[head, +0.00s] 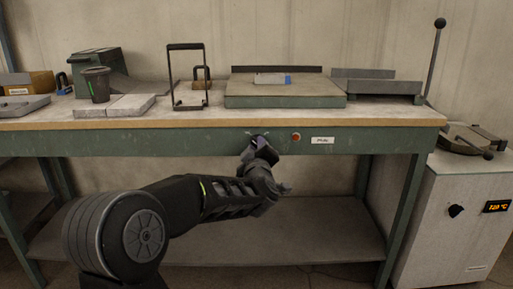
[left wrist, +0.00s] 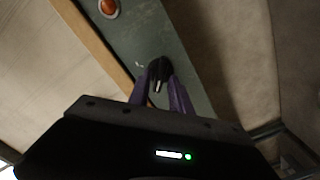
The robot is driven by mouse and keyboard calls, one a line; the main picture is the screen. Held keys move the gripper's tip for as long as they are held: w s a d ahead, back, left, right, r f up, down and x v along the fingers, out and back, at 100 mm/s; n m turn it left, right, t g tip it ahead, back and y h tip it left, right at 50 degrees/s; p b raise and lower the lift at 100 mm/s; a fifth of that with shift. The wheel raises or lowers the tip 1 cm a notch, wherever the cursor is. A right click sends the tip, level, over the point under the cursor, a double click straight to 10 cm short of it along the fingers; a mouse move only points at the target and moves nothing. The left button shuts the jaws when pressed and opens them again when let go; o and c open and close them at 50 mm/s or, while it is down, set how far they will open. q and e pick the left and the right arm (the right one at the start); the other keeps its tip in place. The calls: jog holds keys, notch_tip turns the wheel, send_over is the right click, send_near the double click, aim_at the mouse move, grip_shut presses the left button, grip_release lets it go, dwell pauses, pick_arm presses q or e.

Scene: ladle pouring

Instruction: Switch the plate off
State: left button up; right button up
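The plate is a flat grey-green slab (head: 285,92) on the bench, with a small card on top. Its control is a black knob (left wrist: 157,70) with a white pointer line, on the green front rail; it also shows in the head view (head: 257,139). Right of it are an orange lamp (head: 296,136) and a white "Plate" label (head: 322,140). My left gripper (head: 256,148) is at the knob. In the left wrist view its purple fingers (left wrist: 158,85) stand apart, one on each side of the knob; whether they press on it I cannot tell. My right gripper is out of view.
The wooden bench edge (head: 200,123) overhangs just above the rail. A dark cup (head: 97,84), a wire stand (head: 187,77) and grey slabs stand on the bench. A white cabinet (head: 445,225) with an orange display is at the right. The space below the rail is open.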

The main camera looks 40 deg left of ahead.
pick_arm(q)
jog(key=shift+o, duration=0.7)
jog(key=p+v, duration=0.1)
jog(key=v, duration=0.6)
jog(key=shift+s+d+p, duration=0.3)
